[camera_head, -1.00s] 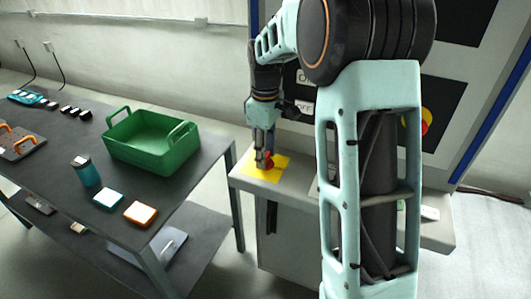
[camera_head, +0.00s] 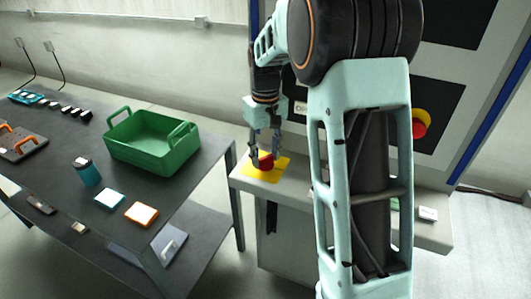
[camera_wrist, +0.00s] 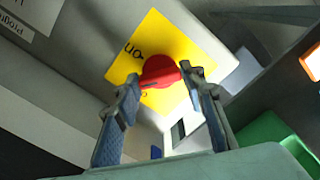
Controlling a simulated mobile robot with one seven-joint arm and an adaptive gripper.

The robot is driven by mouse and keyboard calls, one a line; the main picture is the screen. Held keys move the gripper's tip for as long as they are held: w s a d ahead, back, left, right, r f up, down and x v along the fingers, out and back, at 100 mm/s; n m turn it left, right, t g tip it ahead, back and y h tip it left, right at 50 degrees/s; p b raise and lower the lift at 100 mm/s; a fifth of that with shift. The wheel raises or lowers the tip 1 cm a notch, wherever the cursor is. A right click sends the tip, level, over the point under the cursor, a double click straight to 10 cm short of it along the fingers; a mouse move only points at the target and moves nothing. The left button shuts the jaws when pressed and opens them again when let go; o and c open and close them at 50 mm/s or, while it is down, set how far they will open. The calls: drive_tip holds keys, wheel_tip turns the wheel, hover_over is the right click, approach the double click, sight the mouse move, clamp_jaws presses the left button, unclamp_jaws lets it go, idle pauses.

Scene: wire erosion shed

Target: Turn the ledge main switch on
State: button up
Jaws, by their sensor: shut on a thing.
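The ledge main switch (camera_head: 266,162) is a red knob on a yellow plate (camera_head: 284,165) on the grey ledge of the machine. In the wrist view the red knob (camera_wrist: 160,72) sits between the fingertips, and the yellow plate (camera_wrist: 165,32) shows dark lettering reading "on" beside it. My gripper (camera_head: 265,158) points down over the plate, with one finger on each side of the knob. In the wrist view my gripper (camera_wrist: 157,80) is shut on the knob. Part of the plate is hidden behind the fingers and knob.
A second red and yellow switch (camera_head: 421,124) is on the machine's upright panel. A dark table (camera_head: 130,190) at the left holds a green crate (camera_head: 152,165), a blue cup (camera_head: 88,172) and several small items. My arm hides part of the ledge (camera_head: 245,178).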

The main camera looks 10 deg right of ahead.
sight(265, 156)
drive_tip(key=m, duration=0.5)
drive_tip(key=shift+m+p, duration=0.3)
drive_tip(key=shift+p, duration=0.05)
drive_tip(key=m, duration=0.5)
drive_tip(key=shift+p, duration=0.3)
drive_tip(key=o, duration=1.2)
drive_tip(key=shift+c, duration=0.2)
drive_tip(key=shift+r, duration=0.1)
wheel_tip(265, 156, up, 12)
